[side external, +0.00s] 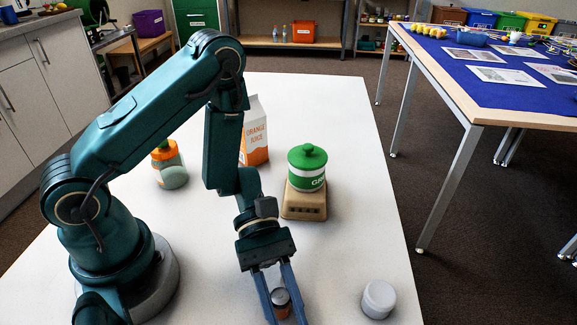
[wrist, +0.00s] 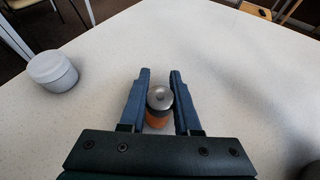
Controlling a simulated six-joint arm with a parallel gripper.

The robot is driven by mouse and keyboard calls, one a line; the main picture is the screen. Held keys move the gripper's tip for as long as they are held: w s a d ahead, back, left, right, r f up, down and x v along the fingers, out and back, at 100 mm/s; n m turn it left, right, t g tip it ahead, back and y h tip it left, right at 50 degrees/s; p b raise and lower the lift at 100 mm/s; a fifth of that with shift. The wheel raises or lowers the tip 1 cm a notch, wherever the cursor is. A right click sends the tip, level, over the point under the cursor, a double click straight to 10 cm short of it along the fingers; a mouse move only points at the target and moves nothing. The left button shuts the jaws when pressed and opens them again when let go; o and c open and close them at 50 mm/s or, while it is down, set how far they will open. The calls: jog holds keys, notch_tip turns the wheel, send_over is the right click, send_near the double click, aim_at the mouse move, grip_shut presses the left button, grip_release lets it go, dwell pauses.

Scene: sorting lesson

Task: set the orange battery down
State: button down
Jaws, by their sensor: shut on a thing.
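The orange battery (side external: 281,304) is a short cylinder with a dark upper band and a silver top. It is upright between the fingers of my gripper (side external: 281,297), low over the white table near its front edge. In the wrist view the battery (wrist: 159,103) sits between the two blue fingers of my gripper (wrist: 160,95), which are shut on it. I cannot tell whether its base touches the table.
A grey-white lidded jar (side external: 378,299) stands to the right of the battery. A green jar (side external: 307,168) sits on a tan block (side external: 304,203) farther back. An orange juice carton (side external: 254,133) and an orange-topped bottle (side external: 169,164) stand behind my arm. The table (side external: 358,235) is clear between the block and the lidded jar.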

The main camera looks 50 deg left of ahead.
jog(key=c, duration=0.6)
grip_release()
jog(key=shift+w+a+r, duration=0.15)
jog(key=shift+a, duration=0.05)
jog(key=v, duration=1.1)
jog(key=shift+a+r, duration=0.15)
jog(key=shift+s+a+r+m+y, duration=0.2)
jog(key=shift+r+m+y, duration=0.25)
jog(key=shift+m+y, duration=0.25)
jog(key=shift+s+a+r+m+t+y, duration=0.45)
jog(key=shift+a+r+m+t+y, duration=0.45)
jog(key=shift+r+m+t+y, duration=0.95)
jog(key=shift+s+a+r+m+t+y, duration=0.45)
jog(key=shift+a+r+m+t+y, duration=0.45)
jog(key=shift+r+m+t+y, duration=0.95)
jog(key=shift+s+a+r+m+t+y, duration=0.4)
jog(key=shift+a+r+m+t+y, duration=0.7)
jog(key=shift+m+y, duration=1.35)
